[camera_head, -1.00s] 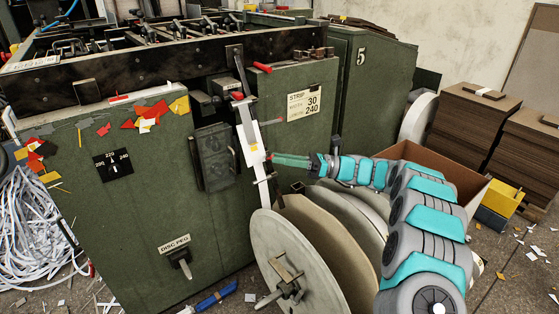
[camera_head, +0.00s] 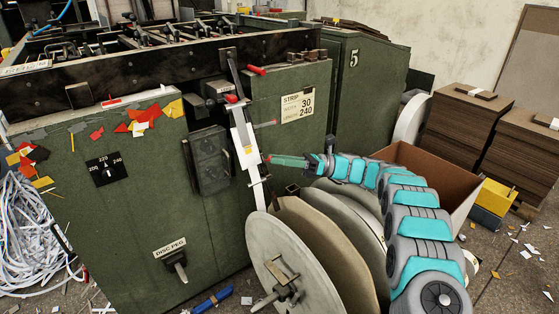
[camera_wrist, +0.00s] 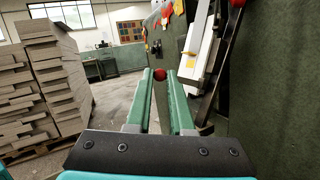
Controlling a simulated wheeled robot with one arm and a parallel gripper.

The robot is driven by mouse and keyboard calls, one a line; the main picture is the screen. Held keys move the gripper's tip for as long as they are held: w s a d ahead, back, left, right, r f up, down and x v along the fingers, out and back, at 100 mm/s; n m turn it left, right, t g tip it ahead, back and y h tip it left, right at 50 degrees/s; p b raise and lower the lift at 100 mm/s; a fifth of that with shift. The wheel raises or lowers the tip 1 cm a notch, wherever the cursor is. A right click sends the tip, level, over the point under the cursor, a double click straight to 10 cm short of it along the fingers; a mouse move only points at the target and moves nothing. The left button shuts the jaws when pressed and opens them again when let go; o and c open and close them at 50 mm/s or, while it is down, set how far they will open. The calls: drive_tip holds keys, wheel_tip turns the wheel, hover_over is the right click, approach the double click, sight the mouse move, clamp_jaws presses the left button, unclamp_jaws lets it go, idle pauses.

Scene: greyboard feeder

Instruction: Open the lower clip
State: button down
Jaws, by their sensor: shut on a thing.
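My gripper (camera_head: 269,159) reaches in from the right to the lower part of the white strip guide (camera_head: 244,140) on the green machine's side. In the wrist view its two green fingers (camera_wrist: 159,77) are closed on a small red knob (camera_wrist: 159,74) at their tips. The knob appears to be the lower clip's handle; the clip itself is mostly hidden behind the fingertips. A second red knob (camera_head: 231,99) sits higher, at the top of the guide. The guide also shows in the wrist view (camera_wrist: 198,48), right of the fingers.
A large pale reel (camera_head: 275,262) and a brown disc stand just below the gripper. The green machine cabinet (camera_head: 135,220) fills the left. An open cardboard box (camera_head: 440,175) stands behind my arm. Board stacks (camera_head: 465,125) stand at the right. Scraps litter the floor.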

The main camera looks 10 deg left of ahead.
drive_tip(key=c, duration=0.8)
unclamp_jaws()
drive_tip(key=shift+d, duration=0.1)
drive_tip(key=v, duration=0.7)
drive_tip(key=shift+w+d, duration=0.2)
drive_tip(key=shift+d, duration=0.05)
drive_tip(key=shift+f, duration=0.1)
